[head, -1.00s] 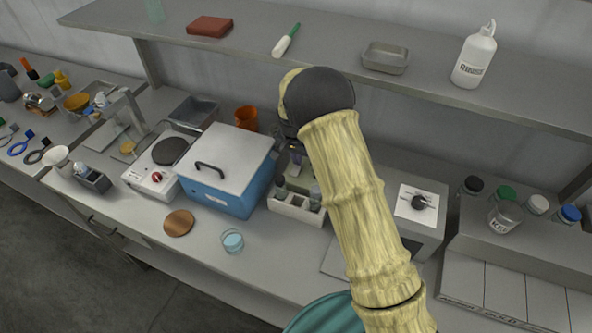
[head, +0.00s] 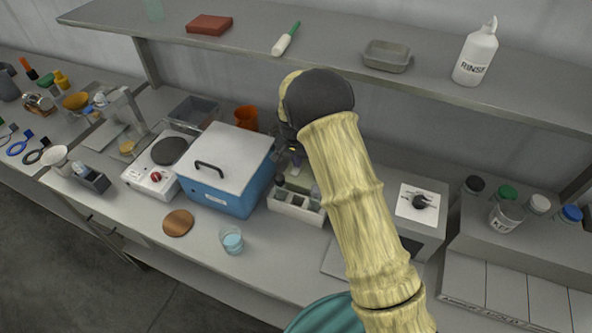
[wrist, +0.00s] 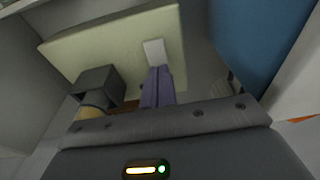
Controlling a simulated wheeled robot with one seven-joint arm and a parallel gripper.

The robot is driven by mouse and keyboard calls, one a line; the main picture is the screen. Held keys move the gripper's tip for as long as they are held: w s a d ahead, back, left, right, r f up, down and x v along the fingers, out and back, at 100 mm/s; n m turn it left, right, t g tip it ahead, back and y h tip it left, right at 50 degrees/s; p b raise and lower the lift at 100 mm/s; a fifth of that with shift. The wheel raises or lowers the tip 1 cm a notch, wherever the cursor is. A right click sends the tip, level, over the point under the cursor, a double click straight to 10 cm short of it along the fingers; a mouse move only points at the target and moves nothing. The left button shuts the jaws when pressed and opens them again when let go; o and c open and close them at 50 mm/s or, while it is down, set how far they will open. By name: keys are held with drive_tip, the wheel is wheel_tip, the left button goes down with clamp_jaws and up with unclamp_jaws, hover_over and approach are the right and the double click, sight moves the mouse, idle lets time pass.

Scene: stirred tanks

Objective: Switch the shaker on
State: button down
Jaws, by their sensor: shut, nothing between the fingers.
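The shaker, as far as I can tell, is the pale green body (wrist: 95,47) in the wrist view, with a small white rectangular switch (wrist: 154,50) on it. In the head view it is mostly hidden behind my arm and the white rack. My gripper (wrist: 156,72) has its purple fingers shut and empty, with the tips at the near edge of the switch. I cannot tell whether they touch it or which way the switch is set. In the head view my gripper (head: 296,162) points down behind the rack.
The blue lidded box (head: 222,190) stands close left of my gripper. A white rack (head: 295,207) with bottles stands in front. A grey box with a dial (head: 418,215) is to the right. A shelf (head: 340,60) runs above. A beaker (head: 232,241) stands on the counter.

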drive_tip(key=shift+f, duration=0.35)
idle(0.3)
drive_tip(key=shift+r+p, duration=2.2)
drive_tip(key=shift+r, duration=1.4)
drive_tip(key=shift+s+f, duration=0.1)
